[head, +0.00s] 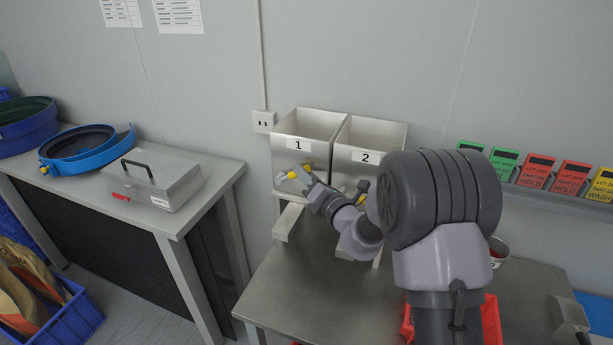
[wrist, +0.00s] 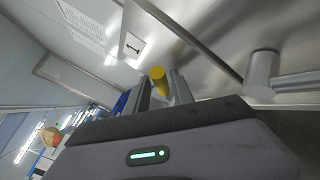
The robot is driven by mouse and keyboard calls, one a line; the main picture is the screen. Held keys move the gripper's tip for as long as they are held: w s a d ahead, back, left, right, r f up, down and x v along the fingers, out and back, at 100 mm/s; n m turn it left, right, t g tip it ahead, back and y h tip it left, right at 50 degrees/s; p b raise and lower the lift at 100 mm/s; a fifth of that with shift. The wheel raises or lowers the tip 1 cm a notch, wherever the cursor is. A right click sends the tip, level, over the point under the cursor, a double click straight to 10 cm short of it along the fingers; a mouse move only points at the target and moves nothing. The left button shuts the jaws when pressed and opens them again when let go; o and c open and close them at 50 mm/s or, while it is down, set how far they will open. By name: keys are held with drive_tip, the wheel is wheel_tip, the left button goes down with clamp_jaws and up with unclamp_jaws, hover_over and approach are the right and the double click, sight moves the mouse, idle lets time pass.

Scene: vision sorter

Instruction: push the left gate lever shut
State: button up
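Two metal hoppers stand at the back of the steel table, labelled 1 (head: 298,143) and 2 (head: 366,157). The left gate lever's yellow knob (head: 292,175) is low at the front of hopper 1. My gripper (head: 305,179) is right at it, in front of the hopper. In the wrist view the yellow knob (wrist: 158,78) shows at the fingertips, in the gap between the two spread fingers (wrist: 161,88). Whether they touch it is unclear. A second yellow piece, by hopper 2, is mostly hidden by my arm.
A grey toolbox (head: 153,181) and blue sieves (head: 88,148) sit on the left bench. A red bin (head: 491,318) is partly behind my arm. Coloured lot cards (head: 536,172) line the wall at right. The table front left of my arm is clear.

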clamp_jaws()
idle(1.4)
